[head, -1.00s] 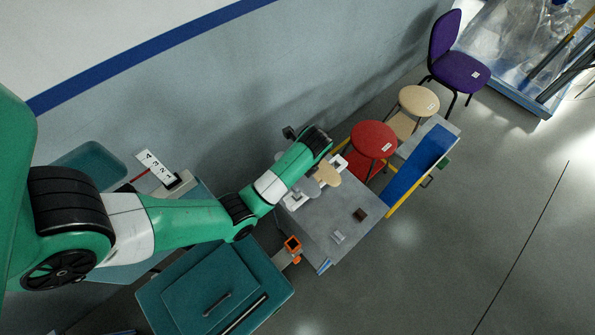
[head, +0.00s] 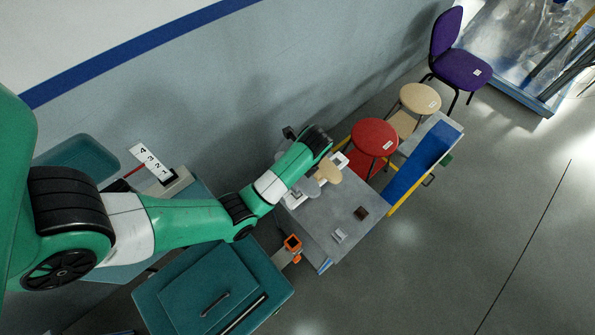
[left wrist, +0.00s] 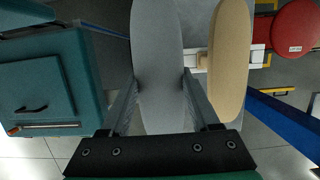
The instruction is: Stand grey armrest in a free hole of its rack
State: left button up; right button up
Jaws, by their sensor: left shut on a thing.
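The grey armrest (left wrist: 158,60) is a long rounded pad, seen upright in the left wrist view between my two fingers. My left gripper (left wrist: 160,92) is shut on it. In the head view part of the grey armrest (head: 309,187) shows beside my forearm, over the table; my fingers are hidden there. A beige armrest (left wrist: 229,60) is just right of the grey one and also shows in the head view (head: 327,173). The white rack (left wrist: 258,57) is partly visible behind the beige armrest. Its holes and the grey armrest's lower end cannot be made out. My right gripper is not in view.
The grey table (head: 330,215) carries a dark brown block (head: 361,213) and a small pale piece (head: 340,235). A red stool (head: 374,137) stands close behind the rack. A teal case (head: 215,290) and an orange fixture (head: 292,244) are at the front.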

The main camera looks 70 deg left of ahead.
pick_arm(q)
jog(key=shift+f+b, duration=2.35)
jog(key=shift+f, duration=0.05)
jog(key=o, duration=1.4)
jog(key=shift+c, duration=0.2)
jog(key=p+v, duration=1.2)
jog(key=shift+a, duration=0.1)
jog(key=shift+f, duration=0.1)
